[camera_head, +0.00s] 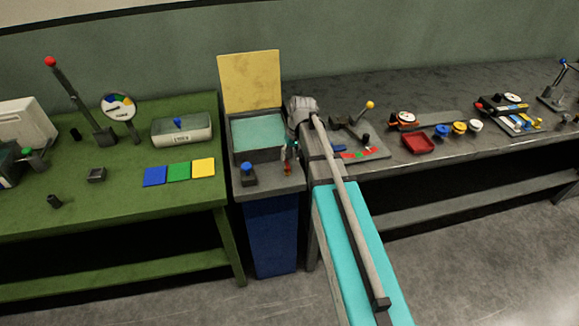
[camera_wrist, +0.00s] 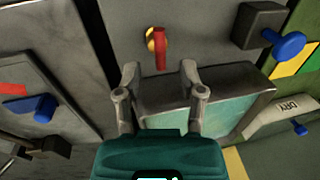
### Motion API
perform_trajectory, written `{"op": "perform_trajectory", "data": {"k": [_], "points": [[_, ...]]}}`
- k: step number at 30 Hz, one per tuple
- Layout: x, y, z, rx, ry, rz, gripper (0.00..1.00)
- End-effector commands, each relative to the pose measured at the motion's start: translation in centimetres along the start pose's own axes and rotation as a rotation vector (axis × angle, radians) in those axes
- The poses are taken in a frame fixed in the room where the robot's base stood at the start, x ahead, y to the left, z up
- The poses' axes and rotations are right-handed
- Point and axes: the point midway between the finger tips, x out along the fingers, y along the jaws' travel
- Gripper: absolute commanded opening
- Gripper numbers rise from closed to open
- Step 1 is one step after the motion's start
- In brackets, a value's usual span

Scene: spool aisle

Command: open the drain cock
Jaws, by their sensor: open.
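The drain cock has a red lever (camera_wrist: 161,48) on a round brass body (camera_wrist: 150,40). In the wrist view it is upper centre, on a grey surface near the teal-lined basin (camera_wrist: 150,97). In the head view the red lever shows small (camera_head: 287,169), in front of the basin (camera_head: 255,156). My gripper (camera_wrist: 159,71) is open and empty. Its two fingers are spread, and the lever lies just beyond the fingertips, roughly midway between them in the picture. No contact shows. The height gap is hard to judge.
A dark block with a blue knob (camera_wrist: 288,45) stands beside the cock; it also shows in the head view (camera_head: 248,170). A raised yellow lid (camera_head: 250,80) stands behind the basin. A plate with a yellow-knobbed lever (camera_head: 369,105) is close on the right.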

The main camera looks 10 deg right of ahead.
Motion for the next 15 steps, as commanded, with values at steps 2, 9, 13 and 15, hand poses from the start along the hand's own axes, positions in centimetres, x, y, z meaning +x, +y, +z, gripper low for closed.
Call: {"op": "perform_trajectory", "data": {"k": [2,9,13,15], "points": [[1.1,0.1,0.0,0.0,0.0,0.0,0.51],[2.5,0.1,0.0,0.0,0.0,0.0,0.51],[2.8,0.0,0.0,0.0,0.0,0.0,0.51],[2.9,0.0,0.0,0.0,0.0,0.0,0.51]]}}
